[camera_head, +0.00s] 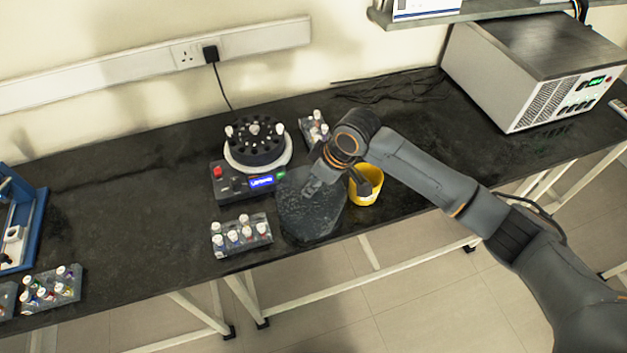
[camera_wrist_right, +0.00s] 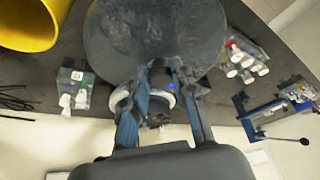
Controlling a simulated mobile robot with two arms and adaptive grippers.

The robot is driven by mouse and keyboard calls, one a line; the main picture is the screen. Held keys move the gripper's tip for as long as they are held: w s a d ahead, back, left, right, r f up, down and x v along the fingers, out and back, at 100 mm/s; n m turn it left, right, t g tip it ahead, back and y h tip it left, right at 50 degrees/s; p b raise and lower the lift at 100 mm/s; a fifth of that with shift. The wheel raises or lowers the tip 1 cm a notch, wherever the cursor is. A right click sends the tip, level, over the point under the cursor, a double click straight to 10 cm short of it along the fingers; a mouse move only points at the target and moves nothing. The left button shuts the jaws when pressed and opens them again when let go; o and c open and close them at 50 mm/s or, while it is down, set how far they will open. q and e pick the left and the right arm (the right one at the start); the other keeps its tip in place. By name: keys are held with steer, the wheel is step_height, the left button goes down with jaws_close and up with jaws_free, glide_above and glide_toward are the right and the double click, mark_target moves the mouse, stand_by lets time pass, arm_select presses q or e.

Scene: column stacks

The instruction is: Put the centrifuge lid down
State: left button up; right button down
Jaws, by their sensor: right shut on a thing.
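The centrifuge lid (camera_head: 312,217) is a dark, see-through round disc. It shows in front of and to the right of the centrifuge (camera_head: 248,182), reaching the bench's front edge in the picture. My right gripper (camera_head: 312,187) is shut on the lid. In the right wrist view the lid (camera_wrist_right: 150,35) fills the top middle, with the fingers (camera_wrist_right: 160,78) at its edge. I cannot tell how high the lid is above the bench. The centrifuge is uncovered, its dark rotor (camera_head: 257,146) holding several white-capped tubes. My left gripper is not in view.
A yellow container (camera_head: 366,190) stands close to the lid's right. Tube racks stand at the lid's left (camera_head: 241,237) and behind it (camera_head: 314,130). A large grey machine (camera_head: 538,70) is at the back right. The black bench (camera_head: 130,195) is clear left of the centrifuge.

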steer(key=shift+f, duration=0.45)
steer(key=c, duration=1.1)
jaws_free()
steer(key=b+v, duration=0.1)
steer(key=v, duration=1.1)
steer(key=shift+s, duration=0.1)
